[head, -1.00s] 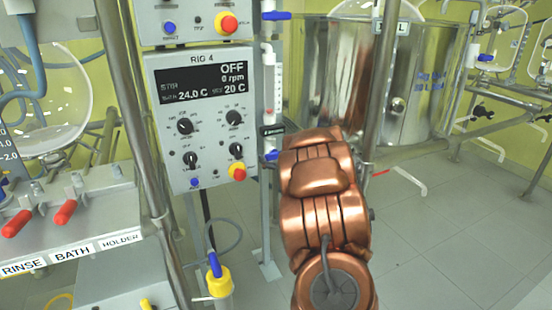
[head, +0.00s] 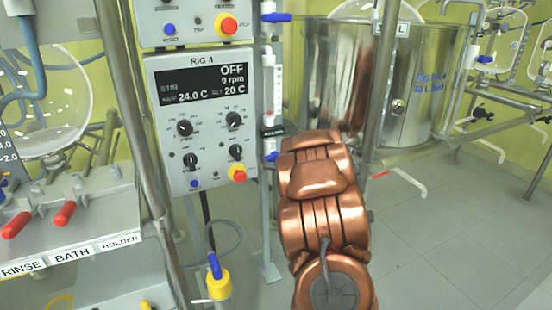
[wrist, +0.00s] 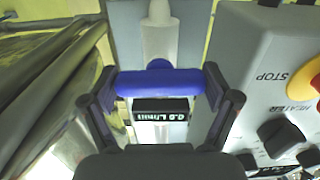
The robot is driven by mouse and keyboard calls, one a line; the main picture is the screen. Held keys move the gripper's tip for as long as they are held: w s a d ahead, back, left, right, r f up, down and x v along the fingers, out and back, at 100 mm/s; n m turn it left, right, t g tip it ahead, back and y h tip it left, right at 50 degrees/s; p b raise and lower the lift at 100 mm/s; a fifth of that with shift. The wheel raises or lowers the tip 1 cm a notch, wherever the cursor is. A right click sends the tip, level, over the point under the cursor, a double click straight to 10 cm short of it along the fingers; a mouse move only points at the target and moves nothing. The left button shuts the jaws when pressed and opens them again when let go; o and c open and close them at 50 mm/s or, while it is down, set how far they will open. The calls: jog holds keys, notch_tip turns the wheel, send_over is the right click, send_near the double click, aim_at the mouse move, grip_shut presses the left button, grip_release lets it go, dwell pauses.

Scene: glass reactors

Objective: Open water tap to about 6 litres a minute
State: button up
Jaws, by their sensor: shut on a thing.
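The water tap's blue bar handle (wrist: 160,82) lies crosswise in the wrist view, below a pale vertical tube. My gripper (wrist: 160,88) has one finger at each end of the handle and is shut on it. In the head view a bit of blue at the tap (head: 271,156) shows beside my copper-coloured arm, below the dark display (head: 272,131). My fingers are hidden there behind the arm.
The RIG 4 control box (head: 203,120) with knobs and a red-yellow stop button (head: 238,174) stands close left of the tap. Another blue handle (head: 276,16) is higher on the pipe. A steel vessel (head: 425,80) and metal posts stand right and behind.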

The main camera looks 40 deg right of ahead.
jog(key=shift+n, duration=0.3)
jog(key=n+b, duration=0.1)
jog(key=n, duration=0.4)
jog(key=shift+b, duration=0.35)
jog(key=n+b, duration=0.1)
jog(key=n, duration=0.2)
jog(key=shift+f+n, duration=0.1)
jog(key=shift+n, duration=0.3)
jog(key=shift+n+b, duration=0.5)
jog(key=shift+n, duration=0.6)
jog(key=o, duration=0.9)
